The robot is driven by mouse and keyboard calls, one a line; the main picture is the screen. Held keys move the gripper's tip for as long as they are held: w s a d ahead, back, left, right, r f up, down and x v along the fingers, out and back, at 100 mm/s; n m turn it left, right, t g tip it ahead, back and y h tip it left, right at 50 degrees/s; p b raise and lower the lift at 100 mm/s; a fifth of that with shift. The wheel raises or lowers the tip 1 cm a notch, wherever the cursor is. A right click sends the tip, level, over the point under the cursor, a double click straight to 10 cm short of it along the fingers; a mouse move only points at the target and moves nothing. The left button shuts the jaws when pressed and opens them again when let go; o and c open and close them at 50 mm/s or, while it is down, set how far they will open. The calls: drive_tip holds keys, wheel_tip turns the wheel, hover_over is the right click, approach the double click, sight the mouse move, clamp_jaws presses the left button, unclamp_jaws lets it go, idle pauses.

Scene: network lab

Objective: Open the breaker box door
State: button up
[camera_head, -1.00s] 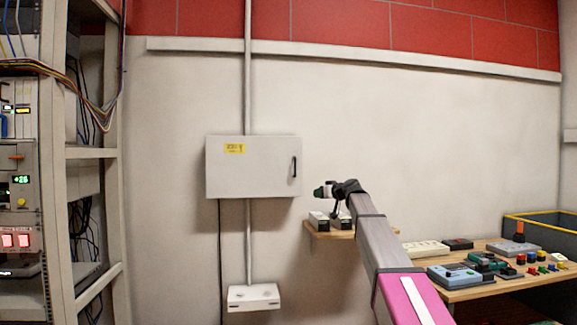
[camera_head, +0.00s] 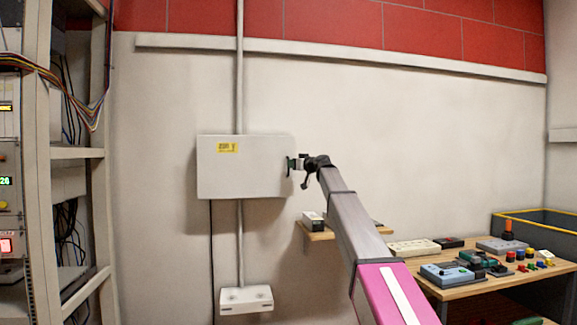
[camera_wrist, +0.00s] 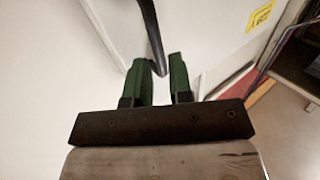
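The grey breaker box (camera_head: 235,180) hangs on the wall, its door flush and closed, with a yellow label (camera_head: 228,147) near the top left. My gripper (camera_head: 291,165) is at the right side of the door, over the handle, and hides it in the head view. In the wrist view, the black handle (camera_wrist: 150,30) runs down with its end between the two green fingers of my gripper (camera_wrist: 161,68). The fingers stand a little apart on either side of it. Whether they press on the handle is not clear.
A small wooden shelf (camera_head: 318,236) is below my arm, right of the box. A workbench (camera_head: 465,290) with several devices stands at the right. An equipment rack (camera_head: 78,153) stands at the left. A vertical conduit (camera_head: 240,240) runs below the box to a small white box (camera_head: 246,299).

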drive_tip(key=shift+x, duration=1.6)
